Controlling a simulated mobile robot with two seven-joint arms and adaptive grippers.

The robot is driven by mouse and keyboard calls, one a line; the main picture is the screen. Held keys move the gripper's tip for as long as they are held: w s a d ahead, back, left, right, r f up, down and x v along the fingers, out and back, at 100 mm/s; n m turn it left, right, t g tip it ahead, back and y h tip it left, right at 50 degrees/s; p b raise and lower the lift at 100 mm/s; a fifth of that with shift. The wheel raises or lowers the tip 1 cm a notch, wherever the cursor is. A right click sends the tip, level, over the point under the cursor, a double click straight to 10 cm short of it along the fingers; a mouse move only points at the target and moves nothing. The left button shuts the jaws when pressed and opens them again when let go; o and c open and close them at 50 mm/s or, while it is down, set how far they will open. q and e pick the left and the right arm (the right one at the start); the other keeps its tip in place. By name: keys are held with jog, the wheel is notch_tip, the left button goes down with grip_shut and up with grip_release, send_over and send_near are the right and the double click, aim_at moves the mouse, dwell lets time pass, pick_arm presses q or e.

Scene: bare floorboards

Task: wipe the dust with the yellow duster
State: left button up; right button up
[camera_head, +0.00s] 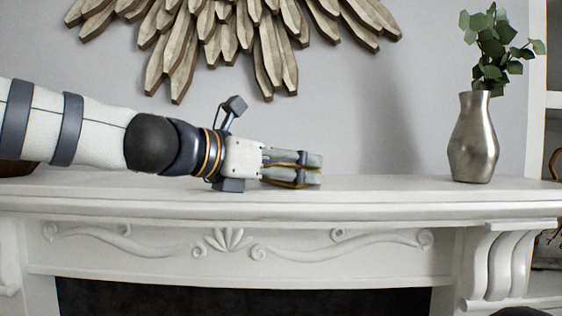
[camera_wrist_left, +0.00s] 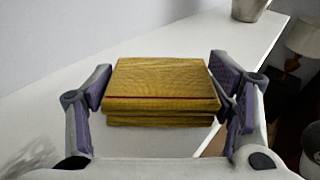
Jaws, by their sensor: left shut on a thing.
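The yellow duster (camera_wrist_left: 160,85) is a folded cloth with a dark red line near its edge. In the left wrist view it lies between the two fingers of my left gripper (camera_wrist_left: 162,92). In the head view my left gripper (camera_head: 318,170) is over the white mantel shelf (camera_head: 400,188), and a thin strip of yellow shows at its fingers. The gripper is shut on the duster, low at the shelf top. A faint greyish smudge (camera_wrist_left: 30,158), possibly dust, shows at the lower left of the left wrist view. My right gripper is not in view.
A silver vase (camera_head: 474,140) with green leaves (camera_head: 492,48) stands on the shelf to the right. A wooden sunburst decoration (camera_head: 235,35) hangs on the wall above my arm. The shelf between the gripper and the vase is clear. The shelf's front edge drops off.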

aim_at(279, 163)
pick_arm(q)
jog(key=shift+w+a+r+t, duration=0.2)
jog(key=shift+w+a+r, duration=0.15)
jog(key=shift+w, duration=0.25)
jog(key=shift+w+a+r+t, duration=0.2)
jog(key=shift+w+a, duration=0.2)
jog(key=shift+w, duration=0.2)
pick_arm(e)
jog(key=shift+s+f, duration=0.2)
pick_arm(q)
jog(key=w, duration=0.1)
jog(key=w+d, duration=0.1)
jog(key=w, duration=0.2)
jog(key=shift+d+r, duration=0.2)
jog(key=shift+d, duration=0.1)
jog(key=r, duration=0.1)
jog(key=s+r, duration=0.1)
jog(key=r, duration=0.1)
jog(key=s+r, duration=0.1)
jog(key=shift+s+a+r, duration=0.1)
jog(key=shift+a+r, duration=0.1)
jog(key=shift+w+r, duration=0.15)
jog(key=shift+w, duration=0.15)
jog(key=shift+s+r, duration=0.2)
jog(key=shift+r, duration=1.4)
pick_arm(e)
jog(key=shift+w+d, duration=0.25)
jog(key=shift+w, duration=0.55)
